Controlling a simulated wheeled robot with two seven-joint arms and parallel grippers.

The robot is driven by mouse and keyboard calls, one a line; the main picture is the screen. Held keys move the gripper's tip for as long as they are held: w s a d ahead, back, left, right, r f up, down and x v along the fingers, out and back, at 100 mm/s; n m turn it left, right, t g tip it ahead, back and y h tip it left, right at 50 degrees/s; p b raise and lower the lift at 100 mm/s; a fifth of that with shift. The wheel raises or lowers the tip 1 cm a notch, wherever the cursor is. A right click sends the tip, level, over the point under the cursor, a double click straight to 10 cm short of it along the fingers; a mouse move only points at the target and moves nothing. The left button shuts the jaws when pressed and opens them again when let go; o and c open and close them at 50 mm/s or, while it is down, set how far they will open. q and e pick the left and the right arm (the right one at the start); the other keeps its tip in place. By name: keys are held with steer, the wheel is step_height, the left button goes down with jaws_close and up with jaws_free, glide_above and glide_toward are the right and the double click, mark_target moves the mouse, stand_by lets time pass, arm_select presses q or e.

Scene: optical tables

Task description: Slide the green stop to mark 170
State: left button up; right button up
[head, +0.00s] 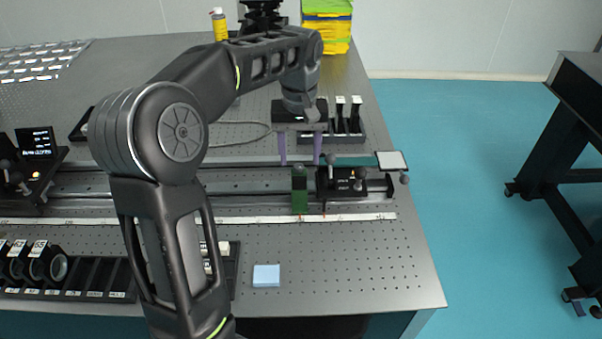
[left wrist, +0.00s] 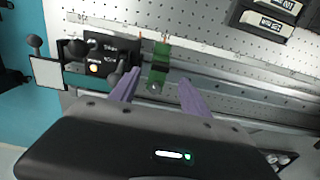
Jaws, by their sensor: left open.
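The green stop (head: 299,190) stands on the metal rail (head: 240,187) near its right end, just left of a black carriage (head: 342,182). It also shows in the left wrist view (left wrist: 159,66), beyond and between the two purple fingers. The white scale strip (head: 250,219) runs along the front of the rail; its numbers are too small to read here. My left gripper (head: 300,163) is open, with its fingers pointing down just behind the stop in the head view. In the left wrist view the open fingers (left wrist: 157,92) are empty. My right gripper is not in view.
A white square plate (head: 391,160) stands at the rail's right end. Black holders (head: 345,117) stand behind the rail. A light blue block (head: 266,275) lies in front of the scale. A lens rack (head: 70,278) stands front left.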

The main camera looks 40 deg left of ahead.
mark_target(299, 177)
arm_select(q)
steer(key=shift+a+f, duration=0.1)
step_height(299, 177, down, 8)
steer(key=shift+r, duration=0.1)
stand_by(0.6)
jaws_close()
stand_by(0.5)
stand_by(0.8)
